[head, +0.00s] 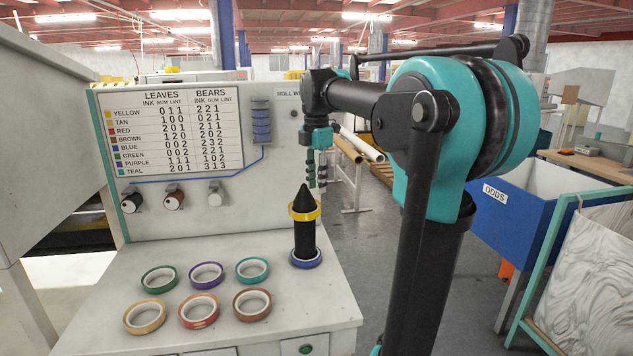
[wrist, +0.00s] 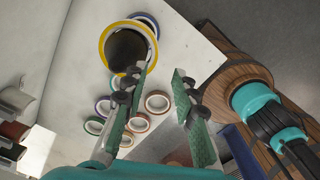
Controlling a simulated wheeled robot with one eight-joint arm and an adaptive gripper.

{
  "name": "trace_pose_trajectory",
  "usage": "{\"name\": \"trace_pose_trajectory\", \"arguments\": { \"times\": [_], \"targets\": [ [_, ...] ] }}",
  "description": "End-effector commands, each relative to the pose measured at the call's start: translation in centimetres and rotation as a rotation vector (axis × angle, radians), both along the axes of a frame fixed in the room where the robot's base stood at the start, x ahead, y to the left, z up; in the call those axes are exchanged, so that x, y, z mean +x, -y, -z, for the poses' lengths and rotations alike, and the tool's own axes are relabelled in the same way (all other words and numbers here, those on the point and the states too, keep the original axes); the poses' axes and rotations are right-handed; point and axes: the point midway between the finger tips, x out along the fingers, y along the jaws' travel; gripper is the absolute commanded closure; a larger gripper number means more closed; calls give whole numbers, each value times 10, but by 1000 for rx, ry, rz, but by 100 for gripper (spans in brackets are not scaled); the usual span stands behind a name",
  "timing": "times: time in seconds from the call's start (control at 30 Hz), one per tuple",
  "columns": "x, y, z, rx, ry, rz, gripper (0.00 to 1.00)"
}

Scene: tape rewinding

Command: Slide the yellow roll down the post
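The yellow roll (head: 305,216) sits around the upper part of the black post (head: 304,239), just below its pointed tip. In the wrist view the yellow roll (wrist: 104,48) shows as a large ring at upper left. The blue roll (head: 306,261) is around the foot of the post, with bare post between the two rolls. My gripper (head: 317,183) points down, slightly right of the post tip and above the yellow roll. In the wrist view my gripper (wrist: 163,69) has its fingers apart with nothing between them. The left finger overlaps the roll's edge in the picture; I cannot tell whether it touches.
Green (head: 158,279), purple (head: 206,275), teal (head: 252,270), tan (head: 145,316), red (head: 199,310) and brown (head: 252,304) rolls lie on the worktop (head: 310,310) left of the post. A panel with a chart (head: 174,132) and knobs stands behind. A blue bin (head: 540,215) is at right.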

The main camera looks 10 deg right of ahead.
Motion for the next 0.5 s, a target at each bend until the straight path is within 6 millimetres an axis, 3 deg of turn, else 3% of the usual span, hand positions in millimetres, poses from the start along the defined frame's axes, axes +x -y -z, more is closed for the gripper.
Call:
{"name": "trace_pose_trajectory", "arguments": {
  "times": [0.33,0.5],
  "targets": [
    [0,0,-2,0,0,0,66],
    [0,0,-19,0,0,0,66]
  ]
}}
